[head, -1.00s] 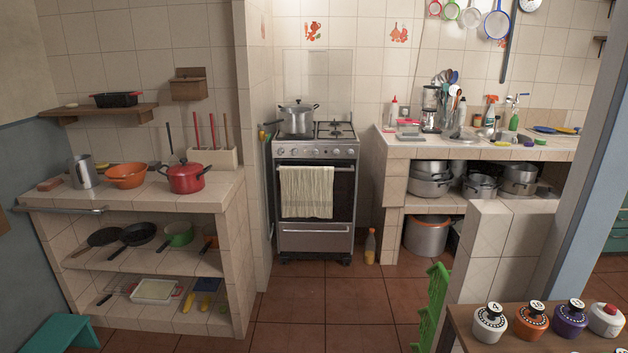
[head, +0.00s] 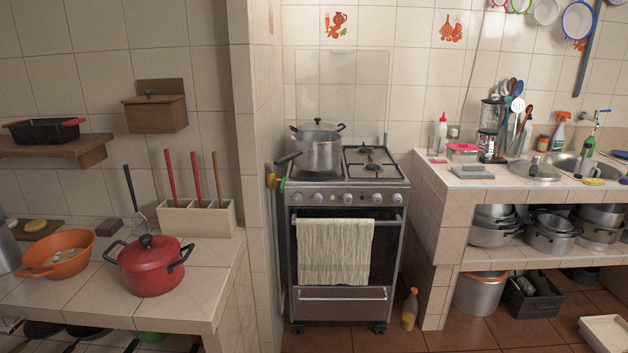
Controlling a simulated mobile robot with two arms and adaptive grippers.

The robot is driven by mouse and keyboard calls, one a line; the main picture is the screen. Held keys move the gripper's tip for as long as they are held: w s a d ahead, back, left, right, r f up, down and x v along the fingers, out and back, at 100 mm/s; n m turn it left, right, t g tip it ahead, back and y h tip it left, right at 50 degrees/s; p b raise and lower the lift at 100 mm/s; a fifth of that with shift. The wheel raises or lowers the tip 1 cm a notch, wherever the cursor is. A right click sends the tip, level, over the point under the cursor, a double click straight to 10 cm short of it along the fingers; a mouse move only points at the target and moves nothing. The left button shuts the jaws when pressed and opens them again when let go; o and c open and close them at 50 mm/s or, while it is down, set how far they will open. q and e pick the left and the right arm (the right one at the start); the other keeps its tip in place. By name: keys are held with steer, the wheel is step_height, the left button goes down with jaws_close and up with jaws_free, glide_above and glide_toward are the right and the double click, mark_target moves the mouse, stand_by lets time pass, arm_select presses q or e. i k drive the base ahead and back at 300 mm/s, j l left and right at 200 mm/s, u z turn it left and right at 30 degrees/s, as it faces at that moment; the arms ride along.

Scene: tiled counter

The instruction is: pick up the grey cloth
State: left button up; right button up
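A flat grey item (head: 472,172) lies on the right tiled counter, near its left end. It may be a folded grey cloth, but it is too small to tell. A cream, striped cloth (head: 335,252) hangs over the oven door handle of the stove. Neither of my grippers shows in the head view.
The stove (head: 347,195) stands in the middle with a steel pot (head: 318,152) on it. The right counter (head: 430,190) holds a pink-lidded box (head: 462,150), bottles and a utensil holder. A yellowish bottle (head: 410,310) stands on the floor. The left counter holds a red pot (head: 150,270).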

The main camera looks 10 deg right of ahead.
mark_target(466, 171)
steer(key=i+l, duration=0.45)
steer(key=i, duration=0.15)
steer(key=i+l+u, duration=0.1)
steer(key=i+l, duration=0.35)
steer(key=i, duration=0.2)
steer(key=i+l, duration=0.5)
steer(key=i, duration=0.1)
